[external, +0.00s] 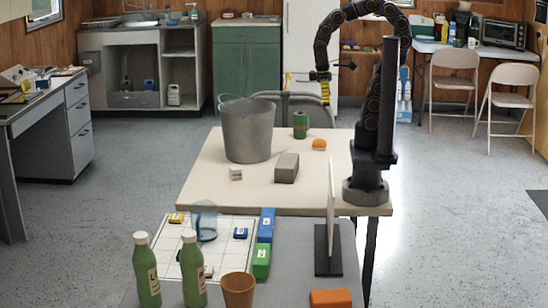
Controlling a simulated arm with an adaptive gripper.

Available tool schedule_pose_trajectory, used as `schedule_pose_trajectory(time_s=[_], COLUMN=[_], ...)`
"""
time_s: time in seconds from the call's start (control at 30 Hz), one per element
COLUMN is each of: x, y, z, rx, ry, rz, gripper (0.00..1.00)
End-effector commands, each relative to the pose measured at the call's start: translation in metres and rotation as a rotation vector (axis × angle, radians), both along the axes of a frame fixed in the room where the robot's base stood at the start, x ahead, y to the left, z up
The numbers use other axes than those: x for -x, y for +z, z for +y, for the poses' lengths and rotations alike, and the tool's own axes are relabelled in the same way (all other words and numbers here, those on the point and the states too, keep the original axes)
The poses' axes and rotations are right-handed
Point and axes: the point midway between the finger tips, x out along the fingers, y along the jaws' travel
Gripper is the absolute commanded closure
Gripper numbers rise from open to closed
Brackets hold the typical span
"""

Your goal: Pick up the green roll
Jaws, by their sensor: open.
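The green roll (300,126) is a short green cylinder standing upright toward the back of the cream table. Nothing hides it in the external view. My gripper (320,77) hangs at the end of my arched arm, above the back of the table. It is above the roll, a little to its right in the picture, and apart from it. It is open and empty; its fingers are small and dark in this view.
A grey bucket (247,130) stands left of the roll, and an orange object (319,144) lies close to its right. A grey block (286,168) and a small white object (236,173) lie nearer the camera. An upright panel (331,215) stands on the front grey table.

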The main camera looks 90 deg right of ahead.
Motion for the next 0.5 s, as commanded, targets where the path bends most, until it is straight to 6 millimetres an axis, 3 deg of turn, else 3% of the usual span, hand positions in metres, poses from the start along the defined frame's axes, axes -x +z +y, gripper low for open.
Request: schedule_pose_trajectory(time_s=[0.17,0.27,0.37,0.5], x=[-0.074,-0.116,-0.157,-0.204], y=[0.015,0.017,0.017,0.007], z=[-0.019,-0.041,-0.07,-0.125], rx=[-0.028,-0.044,-0.058,-0.071], ry=[-0.169,-0.286,-0.414,-0.607], rz=[-0.025,-0.04,-0.063,-0.087], gripper=[0.03,0.03,0.03,0.03])
